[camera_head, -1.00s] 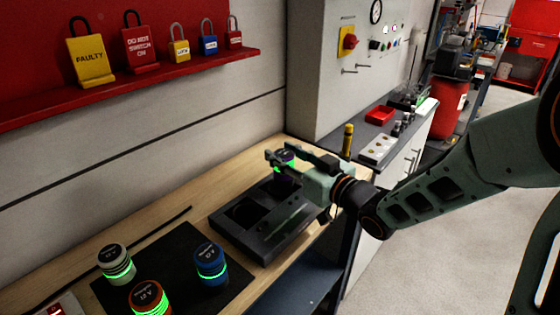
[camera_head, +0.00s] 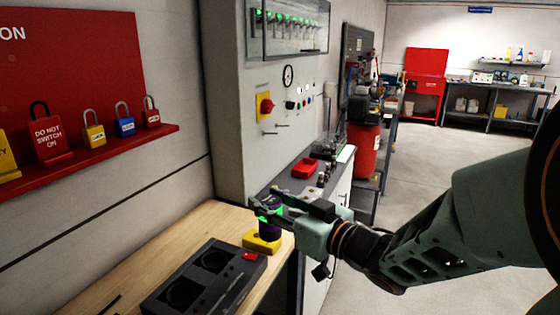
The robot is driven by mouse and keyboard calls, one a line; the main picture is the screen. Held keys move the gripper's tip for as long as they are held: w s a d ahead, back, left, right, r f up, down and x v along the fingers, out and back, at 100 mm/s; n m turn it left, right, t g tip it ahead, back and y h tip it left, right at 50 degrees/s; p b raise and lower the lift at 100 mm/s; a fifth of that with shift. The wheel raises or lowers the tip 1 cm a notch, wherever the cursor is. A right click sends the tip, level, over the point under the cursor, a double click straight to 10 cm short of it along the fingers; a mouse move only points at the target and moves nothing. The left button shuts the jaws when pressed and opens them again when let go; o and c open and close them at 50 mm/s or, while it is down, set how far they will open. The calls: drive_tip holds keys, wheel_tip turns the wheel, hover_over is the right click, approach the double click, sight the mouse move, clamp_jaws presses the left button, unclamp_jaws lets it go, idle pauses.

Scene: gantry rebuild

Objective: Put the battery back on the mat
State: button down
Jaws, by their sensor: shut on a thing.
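My gripper (camera_head: 270,211) is shut on a dark purple battery (camera_head: 270,231) with a green glow near its top. The battery is upright, near the far end of the wooden bench. A yellow block (camera_head: 262,244) shows directly below the battery; I cannot tell whether they touch. A black dock (camera_head: 236,293) lies in front of them, with two empty round wells in view and a small red patch at its right corner. The mat and the other batteries are outside the current view.
The wooden bench (camera_head: 150,247) has bare wood left of the dock. A red shelf (camera_head: 95,162) with several padlocks is on the left wall. A grey cabinet (camera_head: 232,130) stands behind the bench. A counter with a red tray (camera_head: 305,168) runs beyond my gripper.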

drive_tip(key=w+d+f+m+t+h, duration=0.3)
drive_tip(key=w+d+f+m+h, duration=0.25)
drive_tip(key=d, duration=0.35)
drive_tip(key=w+d+f+m+t+h, duration=0.2)
drive_tip(key=w+d+f+m+h, duration=0.25)
drive_tip(key=d+f+h, duration=0.35)
wheel_tip(320, 180, up, 15)
drive_tip(key=d+p, duration=0.1)
drive_tip(key=p, duration=1.1)
drive_tip(key=shift+d+n+y, duration=0.2)
drive_tip(key=shift+n+y, duration=0.2)
drive_tip(key=shift+y, duration=0.05)
drive_tip(key=shift+w, duration=0.1)
